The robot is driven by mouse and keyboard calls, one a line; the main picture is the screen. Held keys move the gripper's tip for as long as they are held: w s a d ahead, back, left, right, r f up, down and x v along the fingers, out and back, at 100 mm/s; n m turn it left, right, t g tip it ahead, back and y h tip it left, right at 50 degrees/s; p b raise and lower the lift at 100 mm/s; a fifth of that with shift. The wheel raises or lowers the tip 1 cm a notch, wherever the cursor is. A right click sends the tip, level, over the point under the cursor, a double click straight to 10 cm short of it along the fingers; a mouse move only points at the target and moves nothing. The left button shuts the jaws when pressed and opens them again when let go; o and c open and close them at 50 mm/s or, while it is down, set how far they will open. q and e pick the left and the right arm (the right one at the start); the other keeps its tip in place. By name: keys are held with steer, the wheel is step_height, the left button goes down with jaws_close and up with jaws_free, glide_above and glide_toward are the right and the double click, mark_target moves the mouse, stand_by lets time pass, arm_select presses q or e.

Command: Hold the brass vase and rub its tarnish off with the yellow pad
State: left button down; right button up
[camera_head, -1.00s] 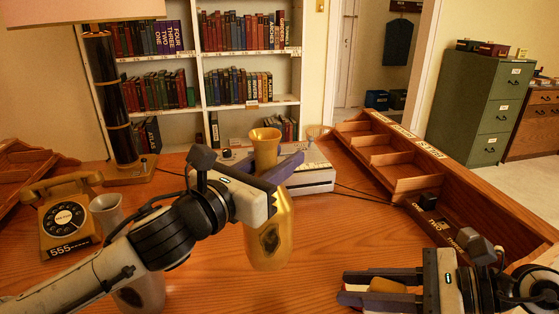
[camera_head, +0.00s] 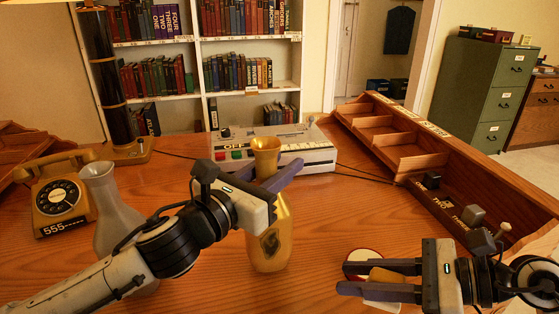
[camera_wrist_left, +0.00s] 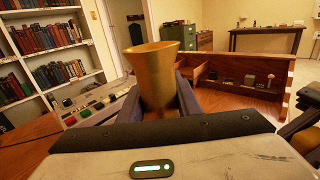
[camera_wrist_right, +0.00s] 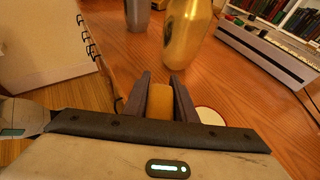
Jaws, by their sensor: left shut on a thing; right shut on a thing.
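The brass vase (camera_head: 268,240) stands upright near the middle of the desk, with a dark tarnish patch on its front. My left gripper (camera_head: 283,180) is shut around its neck; the flared mouth shows in the left wrist view (camera_wrist_left: 155,75). The yellow pad (camera_head: 388,276) is between the fingers of my right gripper (camera_head: 362,278), which is shut on it. The pad also shows in the right wrist view (camera_wrist_right: 160,102). The right gripper is apart from the vase, to its right and nearer the front.
A round white, red-rimmed dish (camera_head: 366,256) lies beneath the right gripper. A grey vase (camera_head: 118,215) stands at left, beside the telephone (camera_head: 60,200). A recorder-like machine (camera_head: 300,150) sits behind the brass vase. A wooden compartment rack (camera_head: 450,180) edges the right side. A spiral notebook (camera_wrist_right: 45,45) shows too.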

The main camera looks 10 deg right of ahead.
arm_select(q)
steer(key=shift+f, duration=0.25)
steer(key=shift+f+b, duration=0.3)
steer(key=shift+f, duration=0.15)
stand_by(0.4)
steer(key=c, duration=1.5)
jaws_free()
steer(key=shift+c, duration=0.2)
steer(key=shift+c, duration=0.4)
steer(key=c, duration=0.7)
steer(key=shift+o, duration=0.2)
